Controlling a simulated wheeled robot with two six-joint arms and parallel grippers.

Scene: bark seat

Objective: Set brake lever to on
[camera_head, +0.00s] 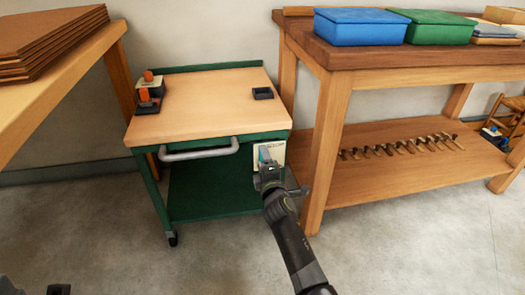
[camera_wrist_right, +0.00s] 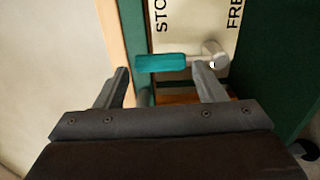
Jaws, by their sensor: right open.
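The brake lever has a teal grip (camera_wrist_right: 160,63) and a round metal pivot (camera_wrist_right: 213,54). It sits at a white plate (camera_wrist_right: 195,22) with partly cut-off sideways lettering, "STO" and "FRE". In the right wrist view the grip lies crosswise, on the "STO" side of the pivot. The plate (camera_head: 278,150) is on the right side of the green cart in the head view. My right gripper (camera_wrist_right: 163,82) is open, its fingertips on either side of the lever just short of it; contact cannot be told. Dark parts at the head view's lower left edge may be my left gripper (camera_head: 38,289).
The green cart has a wooden top (camera_head: 205,100), a front handle (camera_head: 198,150) and a lower shelf (camera_head: 215,188). A workbench (camera_head: 395,59) stands close on the right, its leg near my right arm. Another wooden table (camera_head: 55,75) is at left. The floor in front is clear.

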